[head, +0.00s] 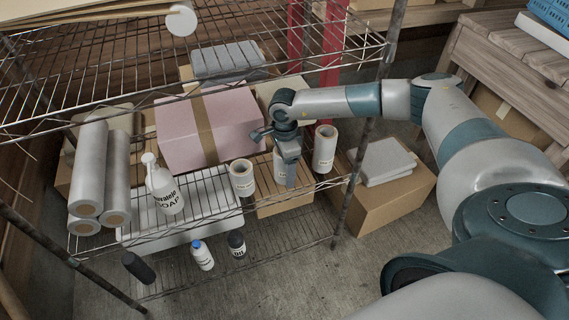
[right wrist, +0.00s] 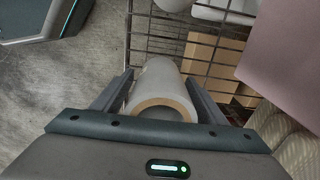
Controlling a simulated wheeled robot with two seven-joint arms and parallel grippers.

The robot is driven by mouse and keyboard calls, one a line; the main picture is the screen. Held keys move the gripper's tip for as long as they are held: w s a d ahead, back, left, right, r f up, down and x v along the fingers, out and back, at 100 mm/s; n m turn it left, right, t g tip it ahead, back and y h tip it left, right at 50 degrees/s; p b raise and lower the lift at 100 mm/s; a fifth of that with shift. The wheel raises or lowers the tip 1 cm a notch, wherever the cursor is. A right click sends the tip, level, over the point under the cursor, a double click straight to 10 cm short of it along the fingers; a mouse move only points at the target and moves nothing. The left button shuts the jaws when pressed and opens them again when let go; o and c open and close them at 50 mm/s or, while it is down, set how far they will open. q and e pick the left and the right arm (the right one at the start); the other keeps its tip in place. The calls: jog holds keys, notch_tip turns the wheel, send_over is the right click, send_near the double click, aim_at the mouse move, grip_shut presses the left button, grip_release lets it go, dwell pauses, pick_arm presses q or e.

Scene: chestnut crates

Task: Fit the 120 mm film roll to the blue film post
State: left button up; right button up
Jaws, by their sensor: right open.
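Three short white film rolls with brown cores stand on the lower wire shelf in the head view: a left one (head: 242,180), a middle one (head: 279,167) and a right one (head: 324,150). No size marking is readable. My right gripper (head: 289,178) is at the middle roll and partly hides it. In the right wrist view, my open right gripper (right wrist: 160,93) has one finger on each side of a roll (right wrist: 158,75), whose brown core end faces the camera. Contact with the fingers is unclear. I see no blue film post. My left gripper is not in view.
A pink box (head: 180,135), a soap bottle (head: 163,188) and long rolls (head: 90,165) share the wire shelf (head: 225,212). The upper rack (head: 330,62) overhangs the back. Small bottles (head: 202,255) are lower down. A cardboard box (head: 385,200) stands at right; bare floor lies in front.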

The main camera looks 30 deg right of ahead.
jog(key=shift+c, duration=0.4)
jog(key=c, duration=1.3)
jog(key=shift+o, duration=0.2)
jog(key=shift+r, duration=0.15)
jog(key=shift+r, duration=0.65)
notch_tip(320, 180, up, 2)
jog(key=shift+s, duration=0.15)
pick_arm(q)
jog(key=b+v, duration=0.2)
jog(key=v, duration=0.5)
pick_arm(e)
jog(key=s+a, duration=0.4)
jog(key=s, duration=1.3)
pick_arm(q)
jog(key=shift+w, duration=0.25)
pick_arm(e)
jog(key=shift+s+a, duration=0.1)
jog(key=shift+a, duration=0.05)
